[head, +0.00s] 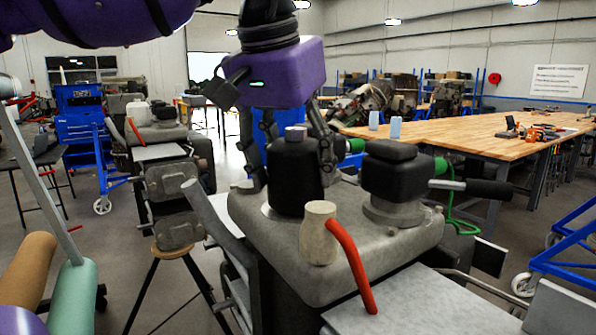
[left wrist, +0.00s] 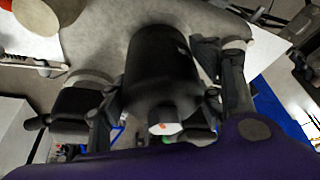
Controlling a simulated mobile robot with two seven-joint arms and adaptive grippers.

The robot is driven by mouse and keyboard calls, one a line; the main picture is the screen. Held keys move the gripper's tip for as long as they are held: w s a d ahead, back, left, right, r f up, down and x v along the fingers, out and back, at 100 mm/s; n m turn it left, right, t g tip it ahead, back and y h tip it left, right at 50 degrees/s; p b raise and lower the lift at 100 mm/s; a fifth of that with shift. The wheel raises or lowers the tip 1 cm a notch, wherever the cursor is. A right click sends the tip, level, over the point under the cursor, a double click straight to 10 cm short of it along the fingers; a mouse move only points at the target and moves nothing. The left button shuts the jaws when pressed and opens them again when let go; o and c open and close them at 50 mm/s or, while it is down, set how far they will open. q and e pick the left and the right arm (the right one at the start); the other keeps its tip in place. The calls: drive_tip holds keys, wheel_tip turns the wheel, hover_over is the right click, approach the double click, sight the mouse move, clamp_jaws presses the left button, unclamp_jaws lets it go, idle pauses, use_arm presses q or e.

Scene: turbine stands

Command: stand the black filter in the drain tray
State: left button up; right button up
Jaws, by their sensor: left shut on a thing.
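The black filter (head: 294,178) is a dark cylinder with a pale cap, upright on a round collar on the grey turbine stand. My left gripper (head: 290,165) comes down over it, with one finger on each side, shut on it. In the left wrist view the filter (left wrist: 162,75) fills the middle between the fingers (left wrist: 165,95). A pale grey flat tray (head: 430,305) lies at the stand's front right; it may be the drain tray, and its lower part is cut off. My right gripper is not in view.
On the stand top (head: 350,245), a beige cylinder (head: 318,232) with a red handle (head: 353,265) stands in front of the filter. A second black unit (head: 391,172) with side handles stands to its right. A wooden workbench (head: 470,135) is behind.

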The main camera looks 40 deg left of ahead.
sight(292, 129)
use_arm(q)
drive_tip(key=shift+r, duration=0.45)
drive_tip(key=shift+r, duration=0.2)
drive_tip(key=shift+r, duration=0.9)
drive_tip(key=shift+f, duration=0.1)
